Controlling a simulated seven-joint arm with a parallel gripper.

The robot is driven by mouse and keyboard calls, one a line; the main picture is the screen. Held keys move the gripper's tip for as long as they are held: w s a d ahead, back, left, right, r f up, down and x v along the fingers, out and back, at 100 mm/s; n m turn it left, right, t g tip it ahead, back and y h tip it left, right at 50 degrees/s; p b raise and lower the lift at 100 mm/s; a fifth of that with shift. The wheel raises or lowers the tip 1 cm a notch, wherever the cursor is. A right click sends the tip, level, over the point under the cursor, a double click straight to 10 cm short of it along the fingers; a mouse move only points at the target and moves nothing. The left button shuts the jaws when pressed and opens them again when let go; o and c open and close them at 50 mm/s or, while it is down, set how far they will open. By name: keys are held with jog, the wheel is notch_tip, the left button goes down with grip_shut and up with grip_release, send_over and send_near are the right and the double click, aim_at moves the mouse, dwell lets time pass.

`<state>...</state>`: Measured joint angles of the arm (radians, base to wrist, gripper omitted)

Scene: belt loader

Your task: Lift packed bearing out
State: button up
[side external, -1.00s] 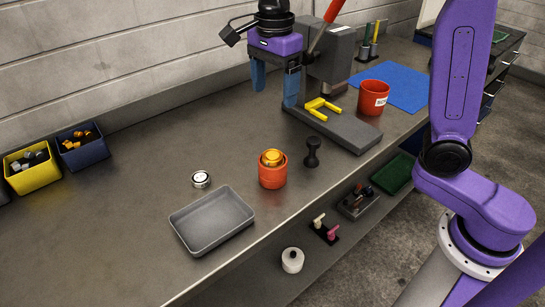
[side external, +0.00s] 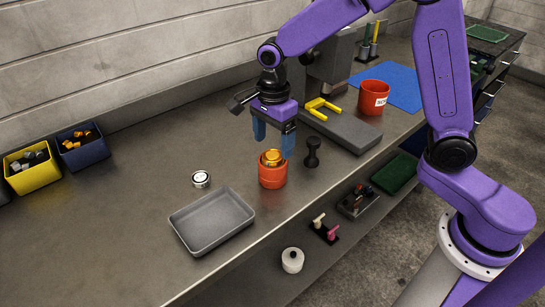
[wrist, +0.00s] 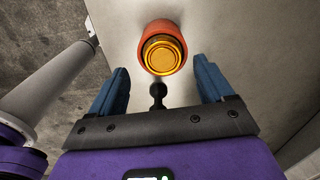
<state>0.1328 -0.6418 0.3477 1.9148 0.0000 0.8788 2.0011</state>
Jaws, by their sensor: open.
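An orange-red round cup (side external: 272,179) stands on the grey bench, with a yellow-gold ringed piece (side external: 271,157) seated in its top. In the wrist view the cup (wrist: 148,32) is at top centre with the gold piece (wrist: 160,55) in it.
A black knobbed tool (side external: 312,152) stands right of the cup; it also shows in the wrist view (wrist: 158,93). An empty grey tray (side external: 212,222) lies to the front left. The grey press base with a yellow fork (side external: 322,109) is behind right, near a red bin (side external: 373,98).

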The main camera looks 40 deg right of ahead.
aim_at(272, 155)
jog(key=shift+w+f, duration=0.15)
jog(key=shift+f, duration=1.7)
grip_shut()
